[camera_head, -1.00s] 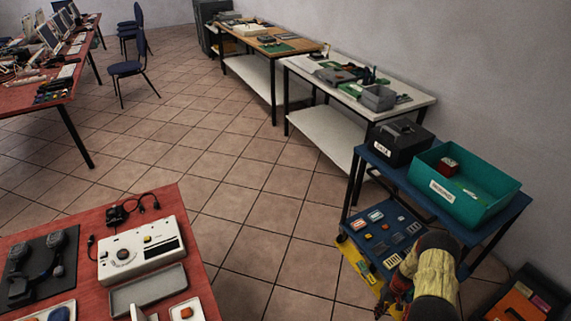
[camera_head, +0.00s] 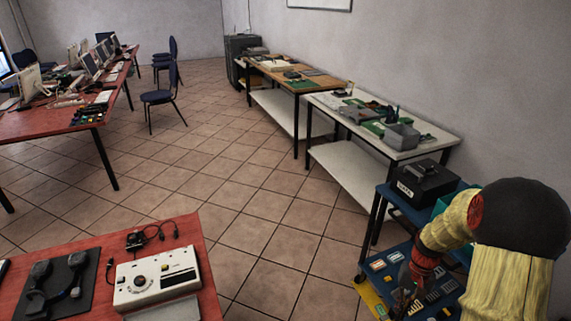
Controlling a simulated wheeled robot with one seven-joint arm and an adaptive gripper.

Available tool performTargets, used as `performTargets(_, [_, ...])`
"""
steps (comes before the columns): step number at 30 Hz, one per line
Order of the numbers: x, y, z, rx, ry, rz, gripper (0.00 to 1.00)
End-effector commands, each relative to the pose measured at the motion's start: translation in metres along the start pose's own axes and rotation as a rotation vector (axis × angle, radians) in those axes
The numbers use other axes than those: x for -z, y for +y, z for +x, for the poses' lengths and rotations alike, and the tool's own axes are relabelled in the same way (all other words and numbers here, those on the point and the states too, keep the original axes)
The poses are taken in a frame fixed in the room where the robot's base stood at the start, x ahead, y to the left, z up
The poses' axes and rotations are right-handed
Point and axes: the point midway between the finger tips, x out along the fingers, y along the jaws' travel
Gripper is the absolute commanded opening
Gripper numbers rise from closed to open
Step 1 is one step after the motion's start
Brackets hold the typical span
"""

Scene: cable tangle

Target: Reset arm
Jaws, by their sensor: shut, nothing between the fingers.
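My arm, in yellowed padding with a large dark joint, fills the lower right of the head view. It bends down to the left, and my gripper (camera_head: 404,291) hangs low over the blue cart (camera_head: 372,295). The gripper is small and dark against the parts there. It is shut and holds nothing. Whether its tips touch the cart cannot be told.
A red table (camera_head: 215,296) at the lower left holds a white device (camera_head: 155,278), a black cable (camera_head: 160,231) and a dark mat. A black box (camera_head: 425,181) stands on the cart, by a mostly hidden teal bin. Tiled floor (camera_head: 250,235) lies open between.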

Motion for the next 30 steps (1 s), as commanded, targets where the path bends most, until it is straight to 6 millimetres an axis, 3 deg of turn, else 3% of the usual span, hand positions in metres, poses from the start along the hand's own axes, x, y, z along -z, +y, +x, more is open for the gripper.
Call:
performTargets(1, [-0.013, -0.007, -0.019, -0.008, 0.018, -0.006, 0.00])
performTargets(3, [-0.031, -0.016, -0.040, -0.017, 0.037, -0.010, 0.00])
performTargets(12, [-0.110, -0.047, -0.111, -0.049, 0.135, -0.047, 0.00])
performTargets(21, [-0.186, -0.070, -0.159, -0.067, 0.267, -0.128, 0.00])
performTargets(30, [-0.248, -0.088, -0.197, -0.064, 0.448, -0.227, 0.00])
